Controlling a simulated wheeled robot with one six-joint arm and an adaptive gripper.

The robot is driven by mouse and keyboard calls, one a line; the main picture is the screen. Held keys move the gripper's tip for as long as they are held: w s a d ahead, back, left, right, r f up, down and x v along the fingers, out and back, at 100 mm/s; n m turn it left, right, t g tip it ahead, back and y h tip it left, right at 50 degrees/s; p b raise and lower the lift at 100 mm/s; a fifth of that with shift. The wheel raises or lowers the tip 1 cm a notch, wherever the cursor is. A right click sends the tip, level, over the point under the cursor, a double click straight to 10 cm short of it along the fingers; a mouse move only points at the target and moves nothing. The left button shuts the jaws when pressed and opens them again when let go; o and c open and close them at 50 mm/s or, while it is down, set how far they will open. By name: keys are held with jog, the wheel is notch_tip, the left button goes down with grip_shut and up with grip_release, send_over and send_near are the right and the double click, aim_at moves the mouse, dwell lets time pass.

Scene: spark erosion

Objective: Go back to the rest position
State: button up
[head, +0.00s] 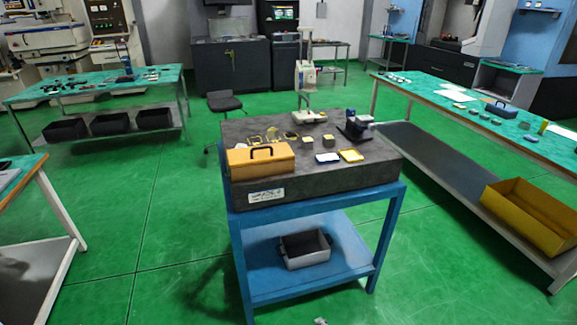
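My gripper cannot be made out in the head view, so I cannot see what it holds, if anything. A small grey piece shows at the bottom edge, too little of it to identify. The task names no object. In front of me stands a blue-framed table (315,250) with a dark stone top (345,183). On the top are an orange case (262,160) with a black handle, a height gauge (304,80), a dark blue clamp-like device (355,126) and several small blocks and yellow-edged trays.
A grey bin (305,250) sits on the blue table's lower shelf. Green-topped benches stand at left (100,90) and right (480,118). A yellow crate (530,215) lies on the right bench's lower shelf. A stool (223,101) stands behind. Green floor (170,225) is clear left of the table.

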jog(key=s+d+r+n+t+h, duration=0.1)
jog(key=s+d+n+t, duration=0.15)
jog(key=s, duration=0.95)
jog(key=s+d+r+n+t, duration=0.1)
jog(key=s+d+r+n, duration=0.2)
jog(key=s, duration=0.8)
jog(key=s+d+r+n+t+h, duration=0.1)
jog(key=s+r+n, duration=0.7)
jog(key=s+r, duration=1)
jog(key=shift+s+d+r+t, duration=0.3)
jog(key=shift+d+t, duration=0.5)
jog(key=shift+t, duration=0.05)
